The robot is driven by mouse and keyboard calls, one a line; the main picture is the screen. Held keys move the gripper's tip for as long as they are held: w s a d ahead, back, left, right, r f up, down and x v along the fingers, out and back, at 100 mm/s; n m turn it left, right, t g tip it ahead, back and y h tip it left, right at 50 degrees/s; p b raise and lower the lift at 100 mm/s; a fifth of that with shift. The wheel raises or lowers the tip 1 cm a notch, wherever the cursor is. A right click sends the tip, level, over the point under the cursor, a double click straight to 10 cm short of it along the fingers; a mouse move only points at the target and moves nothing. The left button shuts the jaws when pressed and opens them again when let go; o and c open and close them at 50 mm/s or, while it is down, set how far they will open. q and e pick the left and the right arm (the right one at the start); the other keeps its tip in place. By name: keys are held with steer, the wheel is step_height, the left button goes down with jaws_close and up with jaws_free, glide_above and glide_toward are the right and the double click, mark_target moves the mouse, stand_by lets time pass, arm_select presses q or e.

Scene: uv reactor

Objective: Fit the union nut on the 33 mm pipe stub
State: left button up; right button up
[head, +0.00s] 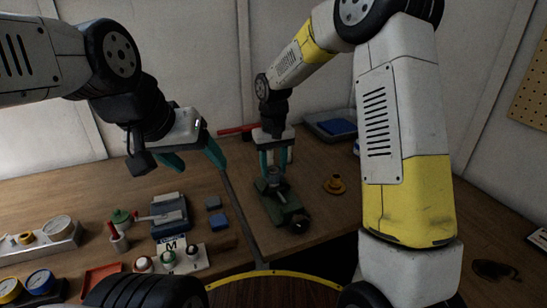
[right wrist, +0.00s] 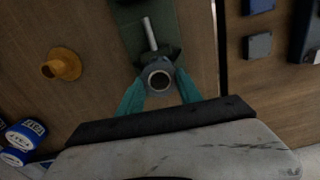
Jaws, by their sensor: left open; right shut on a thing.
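The union nut (right wrist: 147,79) is a dark grey ring between the teal fingertips of my right gripper (right wrist: 160,84), which is shut on it. In the head view my right gripper (head: 273,166) points down above a green vise (head: 283,208), with the grey nut (head: 273,174) low between its fingers. A paler round rim shows inside the nut in the right wrist view; I cannot tell whether it is the pipe stub's end or how far the nut sits over it. My left gripper (head: 192,160) is open and empty, above the table to the left.
A blue-topped case (head: 330,126) is at the back. Bare wood surrounds the yellow part.

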steer(key=shift+f, duration=0.9)
steer(key=o, duration=1.4)
steer(key=shift+r, duration=0.1)
step_height(320, 180, up, 7)
steer(key=shift+r, duration=0.3)
